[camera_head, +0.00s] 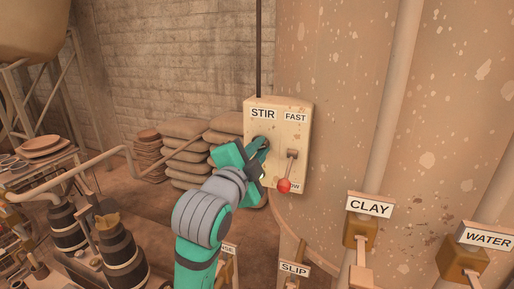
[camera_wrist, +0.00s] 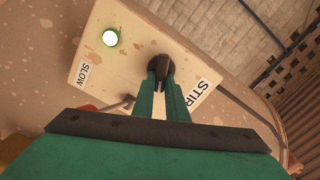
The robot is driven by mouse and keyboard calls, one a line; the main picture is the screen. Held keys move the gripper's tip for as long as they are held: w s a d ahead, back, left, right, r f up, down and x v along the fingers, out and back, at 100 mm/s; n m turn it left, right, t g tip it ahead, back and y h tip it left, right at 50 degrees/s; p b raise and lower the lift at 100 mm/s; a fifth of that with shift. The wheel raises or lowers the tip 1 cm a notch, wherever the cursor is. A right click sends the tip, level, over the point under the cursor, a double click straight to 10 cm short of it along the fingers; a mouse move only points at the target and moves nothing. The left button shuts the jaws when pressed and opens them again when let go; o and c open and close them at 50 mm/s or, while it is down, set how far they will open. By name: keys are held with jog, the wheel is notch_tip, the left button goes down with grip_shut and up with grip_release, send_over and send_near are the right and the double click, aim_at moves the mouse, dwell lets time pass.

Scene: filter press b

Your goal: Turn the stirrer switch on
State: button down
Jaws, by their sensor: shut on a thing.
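The cream stirrer box (camera_head: 285,110), labelled STIR, is fixed to the large speckled tank. My gripper (camera_head: 262,144) reaches it from the lower left. In the wrist view my gripper (camera_wrist: 161,76) has its two green fingers shut on the dark stirrer switch knob (camera_wrist: 159,63), beside the STIR label (camera_wrist: 199,95). A round lamp (camera_wrist: 110,38) on the box glows whitish green. The speed lever has a red ball (camera_head: 284,186) and hangs down, near the label at the low end. In the head view my fingers hide most of the knob.
Valves labelled CLAY (camera_head: 369,206), WATER (camera_head: 487,239) and SLIP (camera_head: 294,269) stand below and to the right. Stacked sacks (camera_head: 187,150) lie behind my arm. The red-balled lever is close to the right of my gripper in the head view.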

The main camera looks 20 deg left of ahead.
jog(key=m, duration=0.4)
jog(key=shift+d+f+m, duration=0.15)
jog(key=shift+m, duration=0.25)
jog(key=shift+d+f, duration=0.1)
jog(key=shift+m, duration=0.3)
jog(key=c, duration=1.8)
grip_release()
jog(key=shift+o, duration=0.2)
